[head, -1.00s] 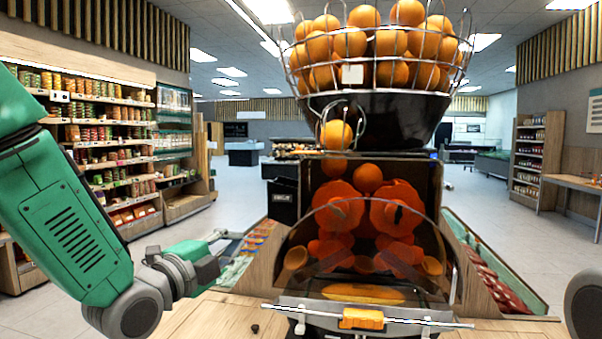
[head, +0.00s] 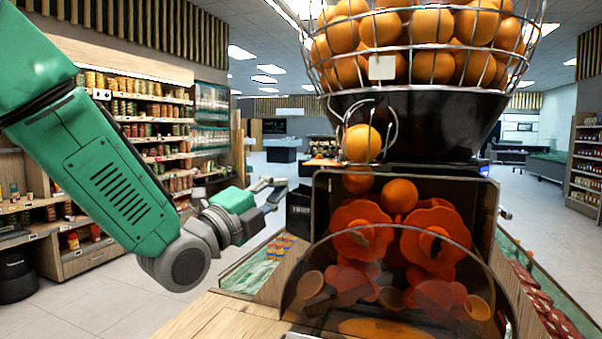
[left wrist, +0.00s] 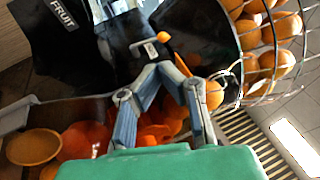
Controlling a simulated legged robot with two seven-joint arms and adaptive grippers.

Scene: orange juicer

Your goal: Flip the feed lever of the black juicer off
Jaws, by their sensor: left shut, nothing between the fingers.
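The black juicer (head: 420,120) stands at the centre right of the head view, with a clear curved front cover over its orange pressing drums (head: 362,232). My left gripper (head: 272,188) is to the left of the juicer, raised, with its fingers pointing toward the juicer's side. In the left wrist view the gripper's fingers (left wrist: 160,72) are shut and empty, close in front of the juicer's black side. A small orange-tipped lever (left wrist: 163,37) on a metal mount shows just beyond the fingertips; I cannot tell whether they touch. The lever is not visible in the head view. My right gripper is not in view.
A wire basket full of oranges (head: 430,45) tops the juicer. A black bin marked "FRUIT" (head: 299,212) is behind the left gripper's side of the juicer. The wooden counter (head: 215,318) is bare at front left. Stocked shelves (head: 150,130) stand farther back.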

